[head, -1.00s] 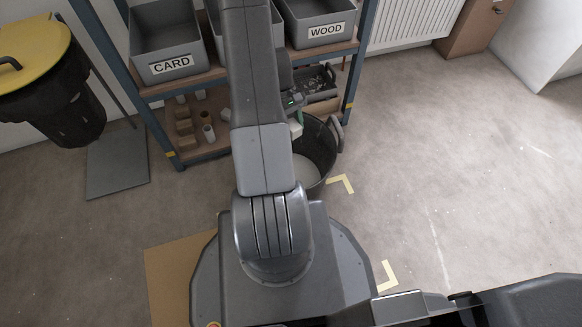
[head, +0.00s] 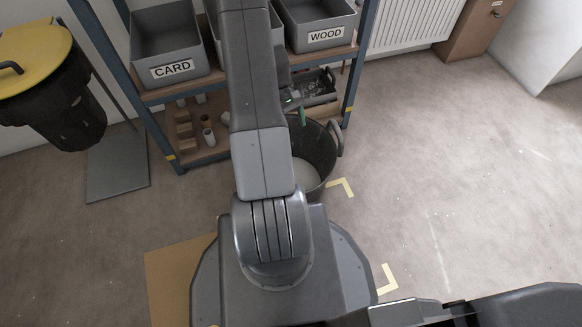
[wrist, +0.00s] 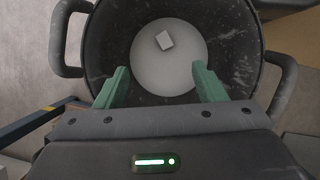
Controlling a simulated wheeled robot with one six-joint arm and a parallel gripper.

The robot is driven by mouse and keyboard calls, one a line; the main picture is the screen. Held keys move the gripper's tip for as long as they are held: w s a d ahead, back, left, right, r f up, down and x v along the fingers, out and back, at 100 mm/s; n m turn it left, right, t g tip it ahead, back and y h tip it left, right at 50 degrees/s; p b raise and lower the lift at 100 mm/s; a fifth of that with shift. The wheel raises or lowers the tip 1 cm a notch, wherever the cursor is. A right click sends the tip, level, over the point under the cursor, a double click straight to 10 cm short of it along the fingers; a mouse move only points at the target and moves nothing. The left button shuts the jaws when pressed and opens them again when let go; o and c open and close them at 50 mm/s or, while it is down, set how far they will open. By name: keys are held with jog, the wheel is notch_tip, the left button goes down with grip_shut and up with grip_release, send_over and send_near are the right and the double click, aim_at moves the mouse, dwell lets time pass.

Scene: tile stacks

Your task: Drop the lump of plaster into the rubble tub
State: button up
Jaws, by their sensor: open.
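The rubble tub (head: 318,148) is a dark, scuffed bucket with side handles, standing on the floor in front of the shelf. My arm hides its left part in the head view. In the wrist view the tub (wrist: 238,45) lies straight below my gripper (wrist: 160,70), with a round pale area at its bottom. The lump of plaster (wrist: 164,40), a small whitish block, shows inside the tub over that pale area, apart from the fingers. My gripper's green fingers are spread wide with nothing between them.
A blue-framed shelf (head: 356,75) stands behind the tub, with grey bins marked CARD (head: 172,70) and WOOD (head: 325,36). A black bin with a yellow lid (head: 35,60) is at the left. Yellow floor marks (head: 342,187) lie right of the tub; the floor beyond is clear.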

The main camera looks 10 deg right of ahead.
jog(key=p+v, duration=0.3)
jog(key=v, duration=0.8)
jog(key=shift+r, duration=0.2)
jog(key=b+x, duration=0.5)
jog(key=x, duration=1)
jog(key=shift+w+a+r+p, duration=0.1)
jog(key=shift+w+r+p, duration=0.05)
jog(key=shift+r+p, duration=0.95)
jog(key=shift+w+r+p, duration=0.1)
jog(key=shift+r+p, duration=0.55)
jog(key=shift+r, duration=0.8)
